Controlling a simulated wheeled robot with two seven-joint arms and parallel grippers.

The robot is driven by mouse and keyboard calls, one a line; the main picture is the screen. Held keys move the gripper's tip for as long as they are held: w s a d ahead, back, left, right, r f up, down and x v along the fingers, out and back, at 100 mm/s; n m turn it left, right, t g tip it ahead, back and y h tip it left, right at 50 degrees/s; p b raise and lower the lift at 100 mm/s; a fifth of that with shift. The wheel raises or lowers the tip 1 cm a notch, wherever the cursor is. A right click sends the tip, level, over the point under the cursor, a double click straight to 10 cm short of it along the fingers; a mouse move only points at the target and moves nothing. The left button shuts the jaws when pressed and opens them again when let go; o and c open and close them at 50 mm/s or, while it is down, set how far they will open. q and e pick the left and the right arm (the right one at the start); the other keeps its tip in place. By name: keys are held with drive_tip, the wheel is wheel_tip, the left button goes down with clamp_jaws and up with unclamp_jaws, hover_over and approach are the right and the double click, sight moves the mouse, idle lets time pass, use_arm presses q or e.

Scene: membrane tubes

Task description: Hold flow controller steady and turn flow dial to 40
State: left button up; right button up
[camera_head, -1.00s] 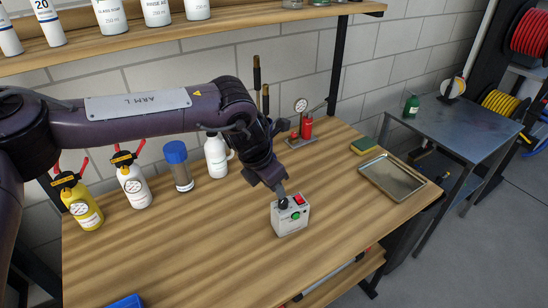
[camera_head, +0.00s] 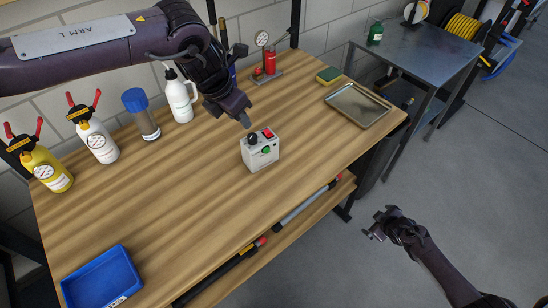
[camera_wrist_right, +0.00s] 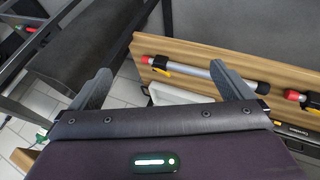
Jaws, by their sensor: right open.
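The flow controller (camera_head: 261,154) is a small grey box standing on the wooden workbench. On it are a black dial (camera_head: 252,139), a red switch (camera_head: 268,133) and a green button (camera_head: 266,150). The dial's setting is too small to read. My left gripper (camera_head: 246,122) points down just above and behind the dial, with a small gap showing between them. Its fingers overlap in this view, so their opening is unclear. My right gripper (camera_head: 374,229) is open and empty, off the bench's front edge over the floor. Its two spread fingers show in the right wrist view (camera_wrist_right: 165,85).
The workbench (camera_head: 180,215) is clear around the controller. Sprayers (camera_head: 98,142), a blue-capped bottle (camera_head: 143,115) and a white jug (camera_head: 180,98) line the back left. A metal tray (camera_head: 357,106) and sponge (camera_head: 328,75) lie right. A blue bin (camera_head: 103,280) sits front left.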

drive_tip(key=w+d+r+n+t, duration=0.1)
drive_tip(key=w+d+r, duration=0.2)
drive_tip(key=w+r, duration=0.45)
drive_tip(key=w+d+r+n+t, duration=0.1)
drive_tip(key=w+d+r+n, duration=0.15)
drive_tip(key=w+r, duration=0.45)
drive_tip(key=w+a+r+t, duration=0.1)
drive_tip(key=w+r, duration=0.2)
drive_tip(key=r, duration=0.4)
drive_tip(key=w+a+r+t, duration=0.1)
drive_tip(key=w+r, duration=0.1)
drive_tip(key=r, duration=0.5)
drive_tip(key=a+r+t+y, duration=0.1)
drive_tip(key=a+r+y, duration=0.15)
drive_tip(key=a, duration=0.75)
drive_tip(key=m+y, duration=0.5)
drive_tip(key=m, duration=0.1)
approach(266, 153)
drive_tip(key=shift+n, duration=0.25)
drive_tip(key=x, duration=0.7)
drive_tip(key=shift+d+f, duration=0.2)
drive_tip(key=shift+f, duration=0.05)
drive_tip(key=shift+w+a+f, duration=0.1)
drive_tip(key=shift+w+f, duration=0.05)
drive_tip(key=shift+w, duration=0.1)
drive_tip(key=x, duration=0.7)
drive_tip(key=shift+s, duration=0.1)
drive_tip(key=shift+c, duration=0.4)
